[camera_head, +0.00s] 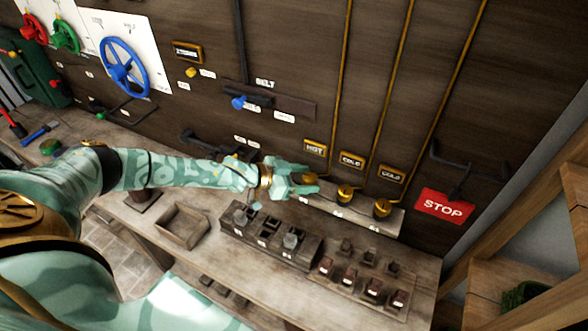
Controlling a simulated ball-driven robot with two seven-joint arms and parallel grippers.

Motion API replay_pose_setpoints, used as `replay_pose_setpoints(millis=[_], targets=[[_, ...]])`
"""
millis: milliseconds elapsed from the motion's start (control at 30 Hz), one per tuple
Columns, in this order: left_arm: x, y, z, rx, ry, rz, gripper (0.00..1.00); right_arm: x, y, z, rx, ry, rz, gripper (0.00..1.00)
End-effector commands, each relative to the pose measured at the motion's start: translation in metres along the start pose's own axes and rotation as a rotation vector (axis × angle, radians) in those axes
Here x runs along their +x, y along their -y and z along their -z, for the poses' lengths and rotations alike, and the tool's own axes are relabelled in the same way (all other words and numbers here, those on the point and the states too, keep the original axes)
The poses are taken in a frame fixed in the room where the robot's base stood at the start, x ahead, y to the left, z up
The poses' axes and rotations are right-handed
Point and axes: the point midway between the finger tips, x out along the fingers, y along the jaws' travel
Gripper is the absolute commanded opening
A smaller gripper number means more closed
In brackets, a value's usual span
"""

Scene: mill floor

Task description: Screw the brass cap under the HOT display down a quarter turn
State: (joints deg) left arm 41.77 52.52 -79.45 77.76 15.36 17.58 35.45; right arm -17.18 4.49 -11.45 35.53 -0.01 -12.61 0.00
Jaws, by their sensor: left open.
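The HOT display (315,148) is a small brass-framed plate on the dark wood wall. Under it, a brass cap (310,179) shows only in part, behind and between the fingers of my left gripper (304,180). The left gripper comes in from the left and is open, with its fingers at the cap; I cannot tell whether they touch it. Two similar brass caps stand to the right, one (345,192) under the middle display (351,160) and one (382,208) under the right display (391,174). My right gripper is not in view.
A red STOP sign (444,206) is on the wall to the right. A dark block with jars (268,240) and a rack of dark pieces (362,280) stand on the bench in front. An open wooden tray (183,226) lies left.

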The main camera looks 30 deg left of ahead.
Motion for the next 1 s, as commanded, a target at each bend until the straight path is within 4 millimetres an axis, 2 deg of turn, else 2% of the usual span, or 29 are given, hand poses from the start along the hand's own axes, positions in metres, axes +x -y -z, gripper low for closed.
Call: replay_pose_setpoints(millis=[167,400,600,800,1000], targets=[[-0.026,0.001,-0.001,-0.001,0.003,0.002,0.57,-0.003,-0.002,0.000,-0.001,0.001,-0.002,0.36],[-0.091,0.001,-0.002,0.000,0.006,0.003,0.57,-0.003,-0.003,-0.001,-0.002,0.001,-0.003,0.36],[-0.137,0.001,-0.001,0.000,0.004,0.001,0.57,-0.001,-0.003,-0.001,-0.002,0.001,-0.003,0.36],[-0.159,0.001,0.000,0.001,0.001,0.001,0.57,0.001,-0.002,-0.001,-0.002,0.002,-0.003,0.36],[-0.162,0.001,0.000,0.000,-0.001,0.001,0.57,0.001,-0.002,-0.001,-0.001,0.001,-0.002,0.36]])
